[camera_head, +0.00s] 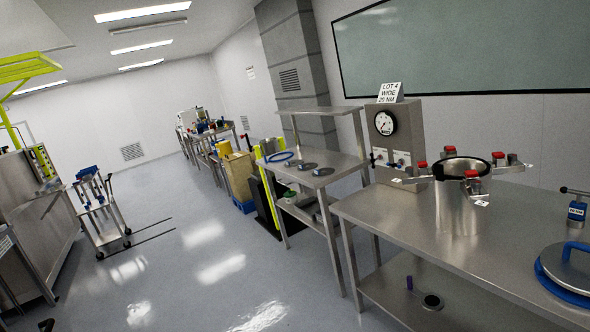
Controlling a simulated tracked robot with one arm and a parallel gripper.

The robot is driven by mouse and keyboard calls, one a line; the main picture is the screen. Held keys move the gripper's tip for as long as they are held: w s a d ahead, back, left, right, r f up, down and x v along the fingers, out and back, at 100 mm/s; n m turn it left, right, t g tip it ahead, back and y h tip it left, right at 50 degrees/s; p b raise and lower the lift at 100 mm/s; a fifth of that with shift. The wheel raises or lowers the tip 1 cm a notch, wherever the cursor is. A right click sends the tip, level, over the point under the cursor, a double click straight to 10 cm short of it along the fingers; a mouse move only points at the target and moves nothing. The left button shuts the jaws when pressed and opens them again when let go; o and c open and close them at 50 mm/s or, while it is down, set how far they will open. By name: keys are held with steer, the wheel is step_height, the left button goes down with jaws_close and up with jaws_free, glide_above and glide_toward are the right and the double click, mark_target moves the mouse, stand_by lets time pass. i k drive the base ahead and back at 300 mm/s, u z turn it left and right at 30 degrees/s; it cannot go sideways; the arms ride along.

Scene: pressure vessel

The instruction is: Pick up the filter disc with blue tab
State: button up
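Several small dark discs lie on the middle steel table. One is a left disc (280,166), and another is a right disc (323,171). Small bluish marks show beside them, but they are too small to tell which disc has a blue tab. A dark round piece (432,301) lies on the lower shelf of the near right bench, with a small upright blue piece (409,283) beside it. I cannot tell whether it is a filter disc. My gripper is not in view, and I see nothing held.
A steel vessel with red-topped clamps (460,205) stands on the near right bench (400,226). A blue-rimmed lid (568,272) lies at its right. A gauge box (395,135) stands behind. A wheeled cart (98,205) stands left. The middle floor (190,255) is clear.

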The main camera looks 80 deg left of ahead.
mark_target(312, 165)
steer(key=k, duration=0.75)
steer(key=u, duration=2.85)
steer(key=i, duration=4.4)
steer(key=z, duration=0.45)
